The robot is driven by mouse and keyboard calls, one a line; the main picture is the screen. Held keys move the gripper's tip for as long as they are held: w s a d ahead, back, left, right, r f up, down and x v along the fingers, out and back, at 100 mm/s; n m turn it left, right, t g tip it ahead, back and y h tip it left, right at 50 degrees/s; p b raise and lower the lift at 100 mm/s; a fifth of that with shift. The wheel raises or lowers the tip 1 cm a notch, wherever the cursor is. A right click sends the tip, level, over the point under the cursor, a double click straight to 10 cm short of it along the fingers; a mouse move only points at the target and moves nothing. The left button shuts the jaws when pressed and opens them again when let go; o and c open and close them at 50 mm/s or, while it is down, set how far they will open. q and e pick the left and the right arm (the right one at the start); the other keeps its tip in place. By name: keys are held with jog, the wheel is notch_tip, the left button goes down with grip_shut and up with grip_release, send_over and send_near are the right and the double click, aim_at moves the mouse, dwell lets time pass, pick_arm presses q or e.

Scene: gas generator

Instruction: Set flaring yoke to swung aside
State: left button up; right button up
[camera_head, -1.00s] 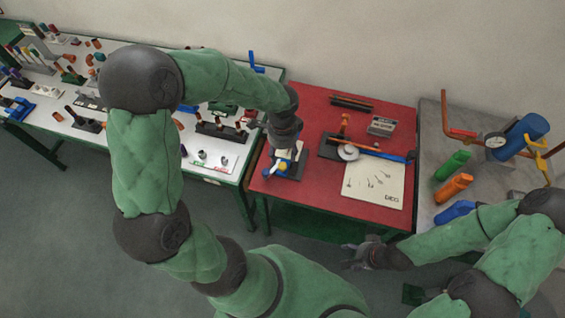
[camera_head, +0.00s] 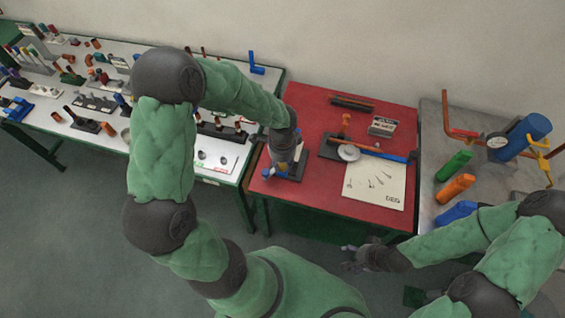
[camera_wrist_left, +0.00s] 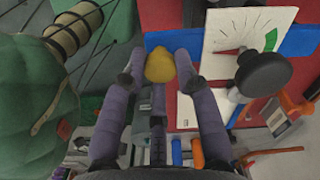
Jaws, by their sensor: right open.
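A small fixture with a blue part (camera_head: 268,173) stands at the left front of the red table, largely hidden by my left wrist in the head view. I cannot clearly tell which part of it is the flaring yoke. In the left wrist view a yellow knob (camera_wrist_left: 160,66) lies between my left gripper's (camera_wrist_left: 160,62) fingertips, in front of a blue bar (camera_wrist_left: 210,41). The left fingers are spread, with small gaps beside the knob. My right gripper (camera_head: 352,262) is open and empty, in front of the red table.
The red table (camera_head: 310,110) also holds a blue-and-orange bar tool (camera_head: 385,153), a white sheet (camera_head: 375,187) and a grey box (camera_head: 382,126). A crowded white bench (camera_head: 215,160) stands left. A grey table with bottles (camera_head: 453,166) stands right. A black knob (camera_wrist_left: 263,74) is near the left fingers.

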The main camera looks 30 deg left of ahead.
pick_arm(q)
grip_shut()
jog(key=shift+d, duration=0.1)
jog(key=w+d+n+b, duration=0.6)
jog(key=w+d+n, duration=0.6)
jog(key=w+n, duration=0.2)
jog(key=shift+w+d+b, duration=0.3)
jog(key=shift+b, duration=0.1)
